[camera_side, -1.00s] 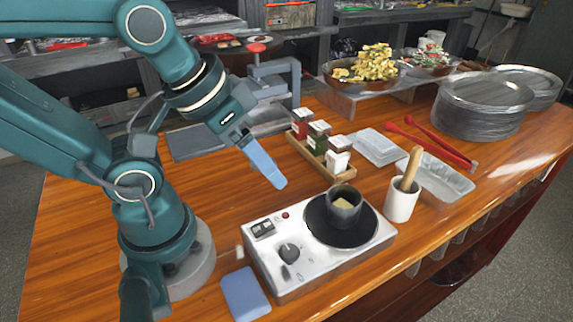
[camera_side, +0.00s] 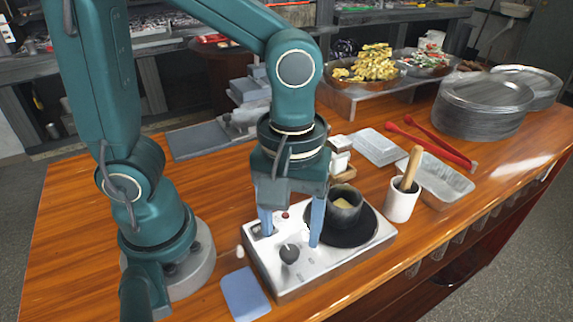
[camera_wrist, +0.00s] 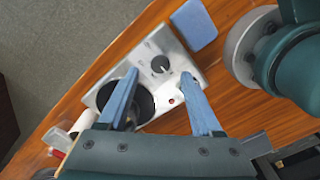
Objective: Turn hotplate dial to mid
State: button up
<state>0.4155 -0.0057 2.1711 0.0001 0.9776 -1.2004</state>
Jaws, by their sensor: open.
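The hotplate (camera_side: 330,269) is a silver box on the wooden counter. Its black dial (camera_side: 289,254) sits on the top panel, left of the round black burner (camera_side: 357,232). In the wrist view the dial (camera_wrist: 160,65) shows with a pale pointer mark, beyond and between my fingertips. My gripper (camera_side: 290,238) is open and empty, pointing down over the hotplate, with one blue finger on each side in the picture. In the side view the fingertips are just behind the dial; I cannot tell their exact height above the panel. The dial is not between the fingers' grip surfaces.
A dark pot (camera_side: 345,203) stands on the burner, close to my right finger. A blue pad (camera_side: 245,294) lies at the hotplate's left. A white cup with a wooden pestle (camera_side: 401,199) stands to the right. Counter in front of my base is clear.

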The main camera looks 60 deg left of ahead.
aim_at(290, 251)
jog(key=shift+f, duration=2)
grip_shut()
